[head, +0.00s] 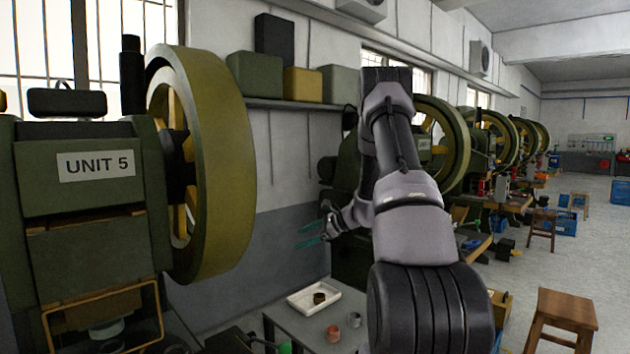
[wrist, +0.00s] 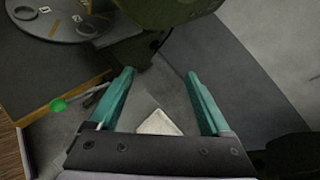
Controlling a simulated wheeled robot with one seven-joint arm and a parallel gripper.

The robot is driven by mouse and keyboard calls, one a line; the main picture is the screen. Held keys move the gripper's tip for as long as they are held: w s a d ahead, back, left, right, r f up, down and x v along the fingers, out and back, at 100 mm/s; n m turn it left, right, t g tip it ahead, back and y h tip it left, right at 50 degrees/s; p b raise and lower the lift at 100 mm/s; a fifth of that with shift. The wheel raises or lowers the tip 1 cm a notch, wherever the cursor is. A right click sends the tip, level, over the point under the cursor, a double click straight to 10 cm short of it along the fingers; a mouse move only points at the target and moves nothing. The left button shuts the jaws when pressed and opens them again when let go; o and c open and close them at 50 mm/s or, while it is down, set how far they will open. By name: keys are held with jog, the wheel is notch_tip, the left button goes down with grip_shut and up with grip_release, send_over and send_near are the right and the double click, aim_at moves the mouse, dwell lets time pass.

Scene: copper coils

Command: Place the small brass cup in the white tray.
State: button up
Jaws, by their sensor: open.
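The white tray (head: 302,298) lies on a small grey table in the head view, with a small dark brown round piece (head: 319,298) in it. A reddish round piece (head: 333,333) and a greyish one (head: 354,320) stand on the table in front of the tray. All three are small, and I cannot tell for sure which is the brass cup. My gripper (head: 301,237) is open and empty, in the air above the tray. In the wrist view my gripper (wrist: 159,72) shows its teal fingers wide apart, with a white corner (wrist: 159,124), probably the tray's, low between them.
A green press marked UNIT 5 (head: 95,190) with a large flywheel (head: 225,160) stands left of the table. A wall shelf (head: 290,104) holds several boxes. A wooden stool (head: 566,310) stands at the right. The wrist view shows a green knob (wrist: 58,105) on a lever.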

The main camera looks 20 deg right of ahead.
jog(key=s+a+r+n+g+h, duration=0.1)
jog(key=s+a+r+n+g, duration=0.1)
jog(key=s+a+r+n, duration=0.55)
jog(key=s+a+r+n+g, duration=0.2)
jog(key=s+a+r, duration=0.2)
jog(key=s+r, duration=0.45)
jog(key=s+r+n+t+h, duration=0.1)
jog(key=s+r+n+h, duration=0.2)
jog(key=s, duration=0.7)
jog(key=s+r+n+t+h, duration=0.2)
jog(key=s+r+n, duration=0.3)
jog(key=s, duration=0.5)
jog(key=shift+a+r+h, duration=0.2)
jog(key=shift+r+h, duration=0.4)
jog(key=shift+r, duration=0.2)
